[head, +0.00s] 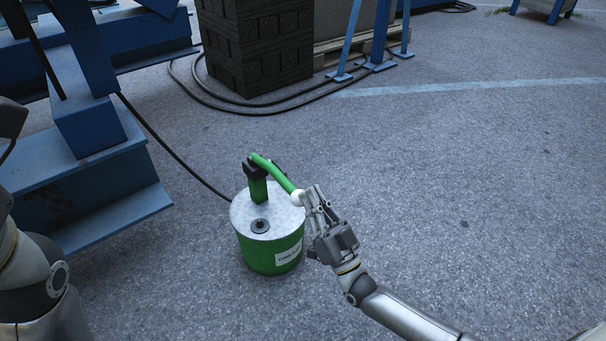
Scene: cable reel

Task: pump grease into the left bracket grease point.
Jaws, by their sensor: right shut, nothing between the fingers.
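A green grease pump (268,238) with a pale round lid stands upright on the ground in the middle. A green lever (272,172) runs from its black pump head down to the right and ends in a white ball knob (298,198). My right gripper (313,194) is shut and empty, with its fingers right beside the knob; I cannot tell whether they touch it. A black hose (165,146) runs from the pump up to the left, toward a blue steel frame (95,180). I cannot make out the left bracket grease point. My left gripper is not in view.
Dark stacked blocks (258,45) and a wooden pallet (345,45) stand at the back. Blue struts (378,35) rise beside them. Black cable (230,104) lies curved on the ground. The paving to the right is mostly clear.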

